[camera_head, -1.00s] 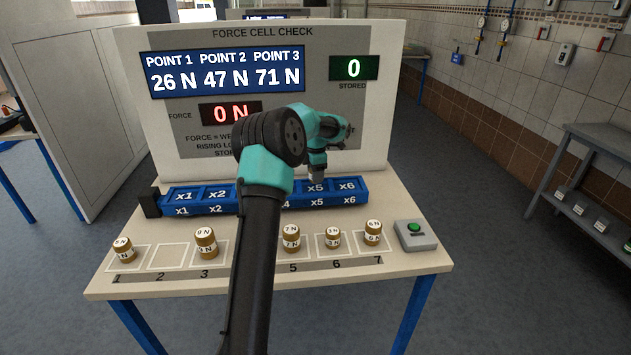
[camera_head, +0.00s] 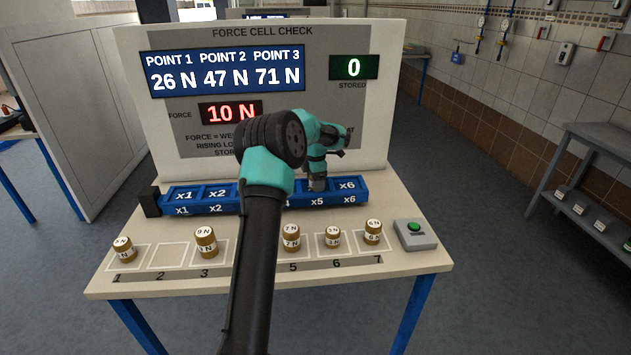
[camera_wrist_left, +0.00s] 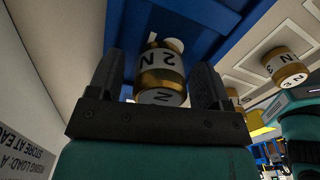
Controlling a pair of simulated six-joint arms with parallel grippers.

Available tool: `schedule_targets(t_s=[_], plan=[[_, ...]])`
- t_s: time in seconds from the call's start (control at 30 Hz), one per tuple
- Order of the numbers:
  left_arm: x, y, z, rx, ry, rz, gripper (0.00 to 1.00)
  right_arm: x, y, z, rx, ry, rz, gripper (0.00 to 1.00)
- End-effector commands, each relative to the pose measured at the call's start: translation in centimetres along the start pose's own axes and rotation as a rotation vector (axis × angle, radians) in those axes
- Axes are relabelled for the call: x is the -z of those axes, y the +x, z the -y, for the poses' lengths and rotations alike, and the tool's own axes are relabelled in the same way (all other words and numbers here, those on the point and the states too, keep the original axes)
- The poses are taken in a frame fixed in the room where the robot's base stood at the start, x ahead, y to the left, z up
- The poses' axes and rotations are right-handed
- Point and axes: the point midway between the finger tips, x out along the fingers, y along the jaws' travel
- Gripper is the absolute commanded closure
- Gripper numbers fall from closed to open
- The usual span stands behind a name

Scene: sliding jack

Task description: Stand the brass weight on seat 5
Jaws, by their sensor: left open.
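The brass weight marked 2 N (camera_wrist_left: 160,72) stands between the fingers of my left gripper (camera_wrist_left: 158,62) in the left wrist view. The fingers are open, one on each side of it. In the head view my left gripper (camera_head: 317,186) is low over the x5 seat of the blue bar (camera_head: 232,207), and it hides the weight and the upper x5 label. The red force display (camera_head: 231,113) reads 10 N. My right gripper is not in view.
Several brass weights, such as the 9 N one (camera_head: 205,243), stand on the numbered front row; place 2 is empty. A grey box with a green button (camera_head: 415,234) is at the right. The white panel (camera_head: 375,110) rises close behind the bar.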

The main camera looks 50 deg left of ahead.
Motion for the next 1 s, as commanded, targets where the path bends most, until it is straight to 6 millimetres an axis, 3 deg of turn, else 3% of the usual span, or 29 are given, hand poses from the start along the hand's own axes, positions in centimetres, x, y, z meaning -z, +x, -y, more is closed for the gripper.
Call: schedule_targets(t_s=[0.37,1.0], plan=[[0.0,-1.4,-0.1,-0.002,-0.001,0.001,0.28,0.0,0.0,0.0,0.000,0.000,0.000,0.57],[0.0,-11.6,0.0,-0.001,0.000,0.001,0.28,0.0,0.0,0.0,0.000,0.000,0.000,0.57]])
